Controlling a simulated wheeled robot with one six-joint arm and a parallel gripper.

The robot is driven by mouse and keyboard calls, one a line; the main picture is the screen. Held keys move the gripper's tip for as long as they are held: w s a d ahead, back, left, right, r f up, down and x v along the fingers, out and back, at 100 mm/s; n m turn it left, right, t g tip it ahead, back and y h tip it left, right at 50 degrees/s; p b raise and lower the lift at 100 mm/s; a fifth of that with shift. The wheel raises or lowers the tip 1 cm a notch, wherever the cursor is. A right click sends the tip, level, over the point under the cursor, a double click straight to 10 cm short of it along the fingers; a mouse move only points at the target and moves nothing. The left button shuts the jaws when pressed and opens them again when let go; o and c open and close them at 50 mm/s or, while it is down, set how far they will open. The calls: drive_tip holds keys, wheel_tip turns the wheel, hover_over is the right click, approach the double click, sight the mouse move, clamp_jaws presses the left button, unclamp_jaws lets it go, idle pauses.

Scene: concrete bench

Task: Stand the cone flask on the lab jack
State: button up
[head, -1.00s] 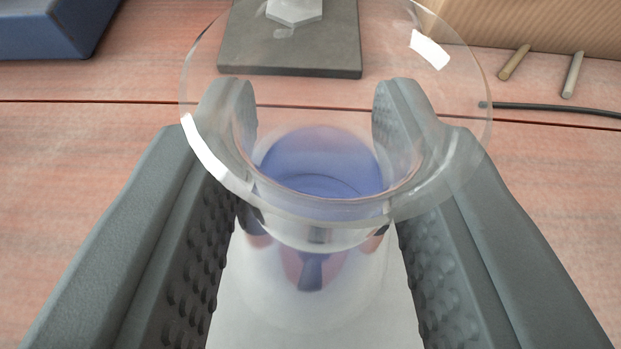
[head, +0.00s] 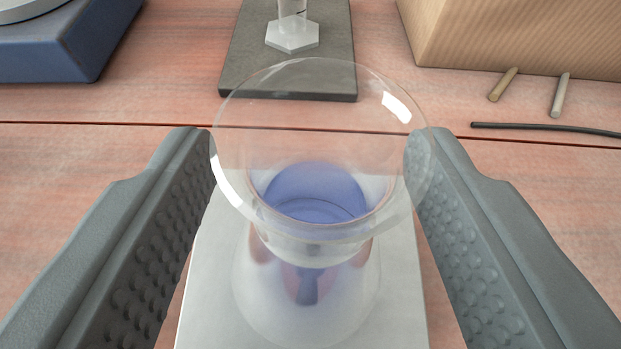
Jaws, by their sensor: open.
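The cone flask (head: 305,290) is clear glass with a wide flared rim and blue liquid inside. It stands upright on a pale grey square plate, the top of the lab jack (head: 400,290). My gripper (head: 308,145) is open, with one grey padded finger on each side of the flask. Gaps show between both fingers and the flask's neck, and the wide rim reaches close to the fingertips. The jack's lower part is hidden below its plate.
A dark slab (head: 250,70) with a clear hexagonal-footed cylinder (head: 292,35) stands behind. A blue device (head: 60,50) is at the back left. A wooden box (head: 520,40), two short rods and a black cable (head: 550,128) are at the back right.

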drive_tip(key=v, duration=1.1)
drive_tip(key=shift+s, duration=0.1)
drive_tip(key=s+r+t, duration=0.1)
drive_tip(key=s+r, duration=0.3)
drive_tip(key=s, duration=0.6)
drive_tip(key=s+r+t, duration=0.1)
drive_tip(key=s+r, duration=0.4)
drive_tip(key=s, duration=0.6)
drive_tip(key=s+f+t, duration=0.1)
drive_tip(key=s+t, duration=0.1)
drive_tip(key=s, duration=1.8)
drive_tip(key=shift+s+m, duration=0.3)
drive_tip(key=shift+s, duration=0.1)
